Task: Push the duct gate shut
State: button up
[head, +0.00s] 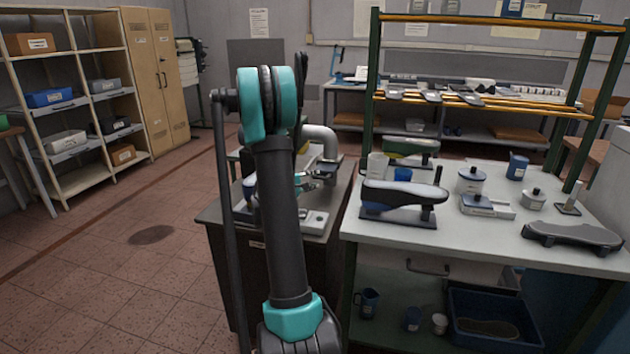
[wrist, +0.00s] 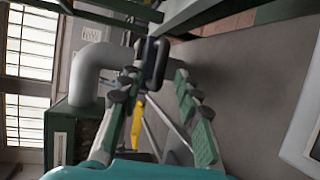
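A grey duct pipe (head: 322,138) with an elbow stands on the dark cabinet behind my arm in the head view. In the wrist view the duct pipe (wrist: 88,72) bends at the upper left. A dark, rounded rectangular piece (wrist: 153,62), possibly the gate's handle, is beside the pipe, beyond my fingertips. My gripper (wrist: 153,88) shows in the wrist view with its fingers apart and nothing visibly held between them. I cannot tell whether a fingertip touches the dark piece. The gate plate is not clearly visible. My arm hides much of that area in the head view.
The dark cabinet top (head: 338,207) carries small items beside my arm. The workbench (head: 470,238) at right holds a shoe last on a stand (head: 403,192), pots and a dark sole-shaped piece (head: 572,237). Shelving (head: 75,192) stands at far left, with open floor (head: 150,275) between.

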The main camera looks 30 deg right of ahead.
jog(key=shift+w+d+f, duration=0.15)
jog(key=shift+w+d, duration=0.05)
jog(key=shift+d, duration=0.5)
jog(key=shift+c, duration=0.3)
grip_shut()
